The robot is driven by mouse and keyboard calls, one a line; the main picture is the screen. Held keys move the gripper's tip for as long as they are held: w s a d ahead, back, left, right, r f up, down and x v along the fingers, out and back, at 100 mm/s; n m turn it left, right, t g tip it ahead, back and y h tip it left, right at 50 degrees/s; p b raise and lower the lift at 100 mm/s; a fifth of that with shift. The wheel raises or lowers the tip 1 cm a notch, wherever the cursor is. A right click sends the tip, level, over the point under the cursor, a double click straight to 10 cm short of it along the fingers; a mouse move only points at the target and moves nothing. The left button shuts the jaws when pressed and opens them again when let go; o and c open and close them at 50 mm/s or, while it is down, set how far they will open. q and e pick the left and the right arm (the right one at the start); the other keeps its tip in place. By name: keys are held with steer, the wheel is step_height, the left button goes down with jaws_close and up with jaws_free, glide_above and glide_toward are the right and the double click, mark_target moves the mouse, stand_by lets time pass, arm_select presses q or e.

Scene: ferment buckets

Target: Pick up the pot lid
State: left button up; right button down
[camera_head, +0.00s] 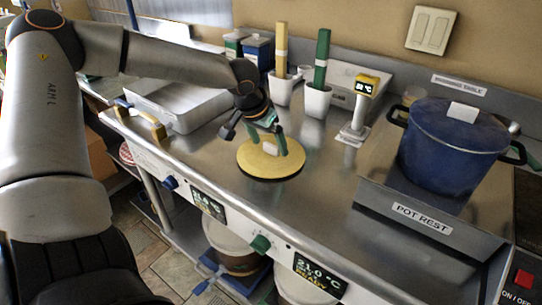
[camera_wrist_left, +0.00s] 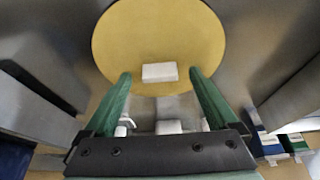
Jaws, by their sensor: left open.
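A round yellow lid (camera_head: 258,168) with a dark rim and a small white block handle (camera_head: 270,149) lies flat on the steel counter. My left gripper (camera_head: 266,140) is above it, pointing down, with its green fingers open. In the left wrist view the yellow lid (camera_wrist_left: 160,30) fills the top middle, and its white handle (camera_wrist_left: 160,72) shows between the open fingertips (camera_wrist_left: 160,74). I cannot tell whether the fingers touch the lid. A blue pot (camera_head: 450,150) with a white block on top stands at the right. My right gripper is not in view.
The pot stands on a raised steel block labelled POT REST (camera_head: 420,215). A small display stand (camera_head: 358,115), two white cups (camera_head: 317,100) with a green and a yellow upright piece, and a steel tray (camera_head: 175,105) are behind. The counter right of the lid is clear.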

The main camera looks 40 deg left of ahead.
arm_select(q)
steer(key=shift+w+f, duration=0.25)
steer(key=shift+f, duration=0.3)
steer(key=shift+c, duration=0.3)
jaws_close()
